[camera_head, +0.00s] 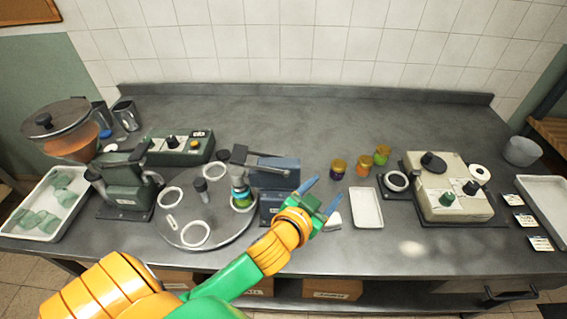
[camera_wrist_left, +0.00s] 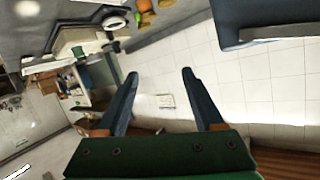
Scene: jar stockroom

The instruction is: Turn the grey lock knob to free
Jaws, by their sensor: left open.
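A grey knob on a short post (camera_head: 201,186) stands upright at the middle of the round grey turntable (camera_head: 225,222); I cannot read its lock setting. The turntable has several white rings, and a stack of coloured jars (camera_head: 239,185) stands at its right side. My left gripper (camera_head: 321,196) is open and empty, to the right of the turntable and the blue-grey press (camera_head: 276,172). Its two spread fingers also show in the left wrist view (camera_wrist_left: 160,74), with nothing between them. My right gripper is not seen.
A green control box (camera_head: 180,148) and green machine (camera_head: 124,185) stand left. Several small jars (camera_head: 365,163), a white tray (camera_head: 366,208) and a beige box with knobs (camera_head: 447,180) stand right. The bench's back middle is clear.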

